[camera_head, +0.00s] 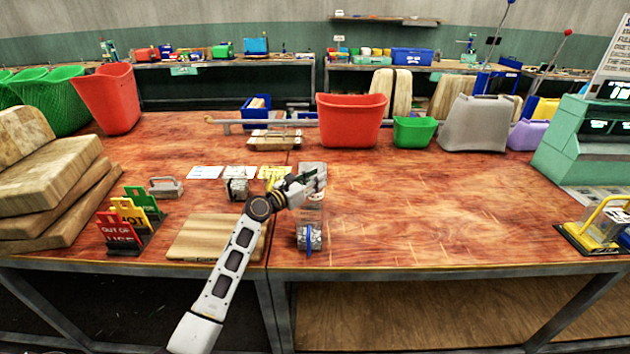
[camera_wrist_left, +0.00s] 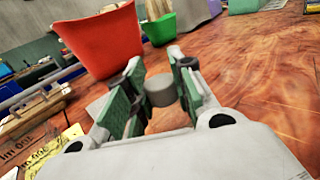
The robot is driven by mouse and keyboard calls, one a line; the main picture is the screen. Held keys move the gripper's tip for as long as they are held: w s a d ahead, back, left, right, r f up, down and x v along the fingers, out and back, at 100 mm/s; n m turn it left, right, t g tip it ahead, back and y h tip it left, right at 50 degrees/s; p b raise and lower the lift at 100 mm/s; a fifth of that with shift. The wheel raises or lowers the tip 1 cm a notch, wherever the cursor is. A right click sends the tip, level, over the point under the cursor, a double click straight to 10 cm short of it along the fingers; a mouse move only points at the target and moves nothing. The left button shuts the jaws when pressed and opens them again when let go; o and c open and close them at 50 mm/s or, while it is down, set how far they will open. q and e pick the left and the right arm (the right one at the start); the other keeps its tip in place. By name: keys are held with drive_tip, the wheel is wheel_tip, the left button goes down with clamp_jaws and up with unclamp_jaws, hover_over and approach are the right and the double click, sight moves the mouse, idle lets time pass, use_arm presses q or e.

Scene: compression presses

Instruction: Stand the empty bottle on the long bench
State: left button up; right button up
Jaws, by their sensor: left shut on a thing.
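My left gripper (camera_head: 306,182) reaches over the front bench, and its green-padded fingers also show in the left wrist view (camera_wrist_left: 158,78). It is shut on a clear bottle with a pale grey cap (camera_wrist_left: 160,91). The bottle's see-through body (camera_head: 312,208) shows faintly below the fingers in the head view and looks roughly upright. I cannot tell whether its base touches the wood. The long bench (camera_head: 440,215) has a reddish-brown wooden top. My right gripper is not in view.
A small metal block (camera_head: 237,189), pale cards and a wooden board (camera_head: 205,238) lie left. A red bin (camera_head: 350,121) and green bin (camera_head: 414,131) stand behind.

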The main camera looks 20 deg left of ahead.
use_arm(q)
drive_tip(key=o, duration=0.6)
drive_tip(key=shift+f, duration=0.15)
drive_tip(key=shift+c, duration=0.2)
drive_tip(key=o, duration=0.5)
drive_tip(key=shift+c, duration=0.2)
drive_tip(key=shift+s, duration=0.1)
